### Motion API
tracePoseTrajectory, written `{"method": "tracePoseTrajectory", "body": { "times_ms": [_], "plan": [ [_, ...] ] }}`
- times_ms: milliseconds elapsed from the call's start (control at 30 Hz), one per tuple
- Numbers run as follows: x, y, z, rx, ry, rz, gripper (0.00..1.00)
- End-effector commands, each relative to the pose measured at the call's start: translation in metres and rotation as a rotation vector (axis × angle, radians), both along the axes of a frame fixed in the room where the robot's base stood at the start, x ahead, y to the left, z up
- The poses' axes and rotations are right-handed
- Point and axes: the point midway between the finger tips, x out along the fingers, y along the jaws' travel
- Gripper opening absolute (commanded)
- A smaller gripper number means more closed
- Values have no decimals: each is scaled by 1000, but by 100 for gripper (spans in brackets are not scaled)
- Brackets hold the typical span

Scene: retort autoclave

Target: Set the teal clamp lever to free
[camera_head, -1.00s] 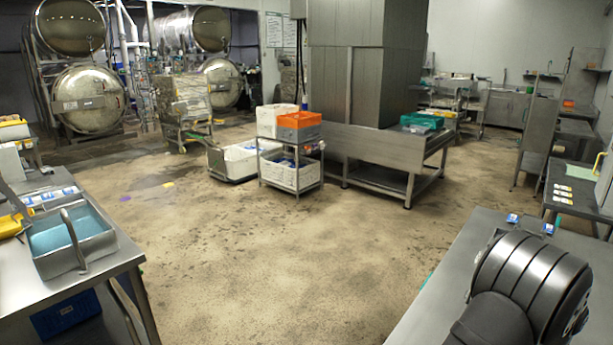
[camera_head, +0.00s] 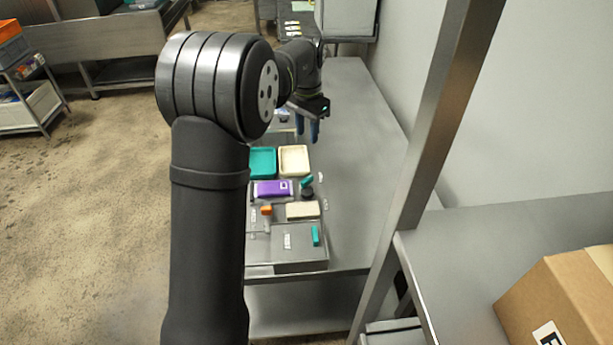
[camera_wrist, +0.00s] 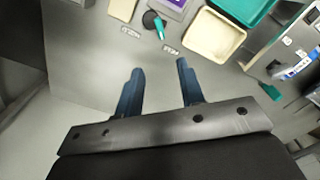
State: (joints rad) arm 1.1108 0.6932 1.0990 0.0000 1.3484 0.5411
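The teal clamp lever (camera_head: 307,182) is a small teal handle on a round black base on the grey table, beside the purple block. It also shows in the wrist view (camera_wrist: 159,27), at the top, slanting toward the labels. Two small labels lie near it, one (camera_wrist: 130,31) left and one (camera_wrist: 171,48) below; their text is too small to read surely. My gripper (camera_wrist: 160,64) has two blue fingers apart with nothing between them. In the head view my gripper (camera_head: 309,130) is above the table, beyond the lever and apart from it.
A purple block (camera_head: 271,189), a teal tray (camera_head: 262,161), a cream tray (camera_head: 294,160) and a cream block (camera_head: 302,210) sit close to the lever. An orange-topped handle (camera_head: 266,210) and a grey box (camera_head: 300,260) with a teal piece (camera_head: 315,236) are nearer. The table's right side is bare.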

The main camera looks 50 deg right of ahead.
Motion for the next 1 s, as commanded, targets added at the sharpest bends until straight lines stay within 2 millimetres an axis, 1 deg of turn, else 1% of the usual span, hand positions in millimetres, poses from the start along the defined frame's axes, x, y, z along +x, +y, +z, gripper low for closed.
{"method": "tracePoseTrajectory", "body": {
  "times_ms": [67, 167, 600, 700, 800, 1000],
  "plan": [
    [0, 0, -6, 3, 2, 5, 35],
    [0, 1, -21, 4, 2, 4, 35],
    [0, 1, -117, 4, 2, 2, 35],
    [0, 1, -136, 3, 2, 1, 35],
    [0, 1, -152, 3, 1, 1, 35],
    [0, 1, -170, 2, 1, 1, 35]
  ]
}}
